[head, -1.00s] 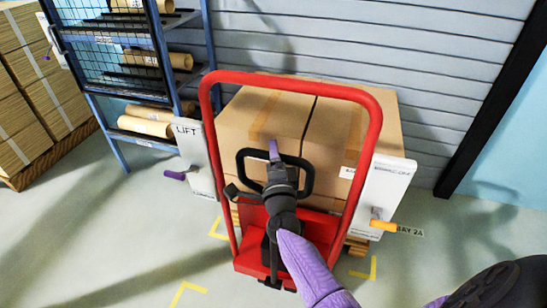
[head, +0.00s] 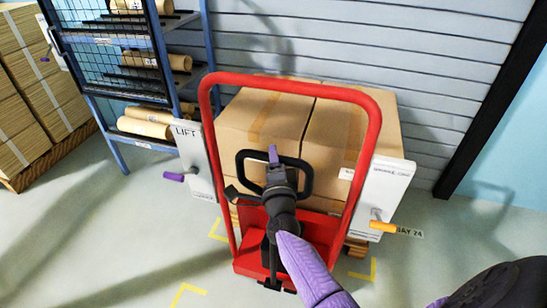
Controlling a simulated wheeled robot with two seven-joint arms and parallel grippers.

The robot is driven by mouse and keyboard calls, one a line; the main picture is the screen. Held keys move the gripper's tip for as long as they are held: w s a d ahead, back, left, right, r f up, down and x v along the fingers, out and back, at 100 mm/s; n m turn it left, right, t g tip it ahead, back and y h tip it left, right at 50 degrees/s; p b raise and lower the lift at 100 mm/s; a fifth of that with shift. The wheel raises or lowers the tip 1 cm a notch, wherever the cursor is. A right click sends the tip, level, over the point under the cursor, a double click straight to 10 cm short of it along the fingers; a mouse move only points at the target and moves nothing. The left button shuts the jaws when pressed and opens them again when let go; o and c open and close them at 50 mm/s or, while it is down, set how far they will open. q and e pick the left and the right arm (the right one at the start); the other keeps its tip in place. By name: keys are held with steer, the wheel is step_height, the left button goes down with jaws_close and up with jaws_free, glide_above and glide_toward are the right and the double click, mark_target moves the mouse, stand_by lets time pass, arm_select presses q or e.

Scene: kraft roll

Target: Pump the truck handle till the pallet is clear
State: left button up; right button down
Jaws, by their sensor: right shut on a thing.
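The red pallet truck (head: 377,130) stands in the middle of the head view, with a tall red hoop frame and a black loop handle (head: 241,172) in front. My right gripper (head: 276,170) is shut on the handle, reaching in from the lower right. Large cardboard boxes (head: 262,118) stand behind the red frame, on a wooden pallet (head: 357,248) of which only small parts show low down. The gap between pallet and floor cannot be made out. My left gripper is not in view.
A white panel marked LIFT (head: 197,160) with a purple lever (head: 174,177) is left of the truck. Another white panel (head: 384,195) with an orange lever (head: 396,230) is on the right. A blue rack (head: 157,60) holds paper rolls. Yellow marks (head: 187,291) lie on open floor.

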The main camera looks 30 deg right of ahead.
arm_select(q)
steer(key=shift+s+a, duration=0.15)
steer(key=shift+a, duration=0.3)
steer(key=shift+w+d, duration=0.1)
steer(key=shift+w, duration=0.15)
arm_select(e)
steer(key=shift+f, duration=0.1)
